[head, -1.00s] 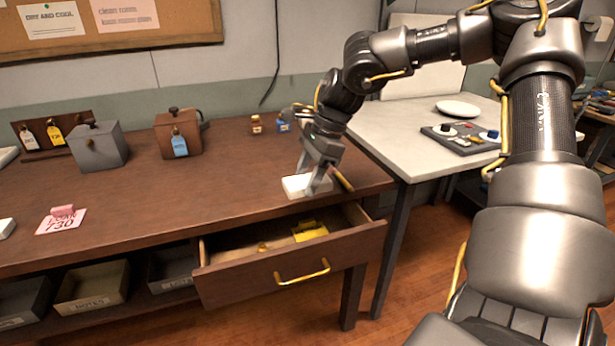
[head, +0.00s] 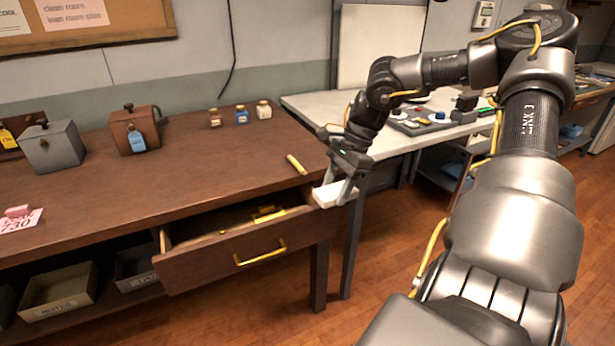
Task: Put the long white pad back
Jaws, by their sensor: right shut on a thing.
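The white pad (head: 328,197) is a pale block held at the right front corner of the brown desk. My right gripper (head: 342,193) is shut on it, and its fingers hide part of the pad. The pad appears just off the desk's right edge, beside the open drawer; its exact height is hard to tell. The drawer (head: 215,259) with a brass handle is pulled out and has yellow items (head: 268,213) inside. My left gripper is not in view.
A yellow stick (head: 297,164) lies on the desk (head: 200,178) near its right edge. Small jars (head: 241,115), a brown box (head: 133,131) and a grey box (head: 51,147) stand toward the back. A pale table (head: 310,108) with a control panel (head: 425,122) is behind my arm.

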